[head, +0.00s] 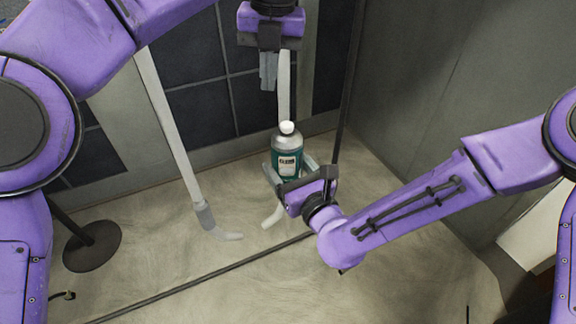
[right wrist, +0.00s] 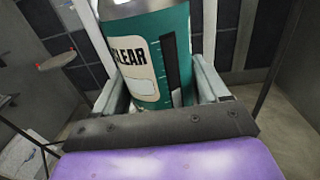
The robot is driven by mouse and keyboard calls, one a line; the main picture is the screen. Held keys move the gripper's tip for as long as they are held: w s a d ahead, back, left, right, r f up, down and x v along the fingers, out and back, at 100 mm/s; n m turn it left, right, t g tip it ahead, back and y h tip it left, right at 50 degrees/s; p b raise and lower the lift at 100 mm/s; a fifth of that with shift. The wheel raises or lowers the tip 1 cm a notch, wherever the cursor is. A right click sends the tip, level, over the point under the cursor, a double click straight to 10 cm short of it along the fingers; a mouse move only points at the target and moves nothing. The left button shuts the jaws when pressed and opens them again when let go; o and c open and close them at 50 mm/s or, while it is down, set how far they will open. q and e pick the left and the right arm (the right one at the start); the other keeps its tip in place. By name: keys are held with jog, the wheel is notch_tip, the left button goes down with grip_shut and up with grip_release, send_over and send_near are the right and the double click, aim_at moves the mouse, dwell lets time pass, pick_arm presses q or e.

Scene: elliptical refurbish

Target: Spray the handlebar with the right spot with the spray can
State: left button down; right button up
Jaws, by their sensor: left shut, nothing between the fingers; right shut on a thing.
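The spray can (head: 287,155) is a teal bottle with a white cap and a pale label. My right gripper (head: 290,170) is shut around it and holds it upright. In the right wrist view the can (right wrist: 155,55) fills the space between the fingers, its label reading "CLEAR"; its top is cut off. Two pale handlebars hang down with curved dark-to-light ends: a left handlebar (head: 170,120) and a right handlebar (head: 284,90), partly hidden behind the can. My left gripper (head: 268,85) is shut and empty, pointing down beside the right handlebar. No distinct spot shows on either bar.
A thin dark pole (head: 348,85) stands just right of the can. A dark round base (head: 92,246) is on the floor at left. A dark rod (head: 200,280) crosses the foreground.

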aim_at(287, 124)
pick_arm(q)
jog(key=s+d+r+h, duration=0.1)
jog(key=s+d+r, duration=0.2)
jog(key=shift+m+g, duration=0.3)
jog(key=shift+g, duration=0.1)
jog(key=shift+s+f, duration=0.1)
jog(key=shift+f, duration=3.25)
jog(key=shift+f, duration=0.2)
jog(key=shift+f, duration=0.95)
pick_arm(e)
jog(key=shift+r, duration=0.1)
pick_arm(q)
jog(key=shift+r, duration=2.6)
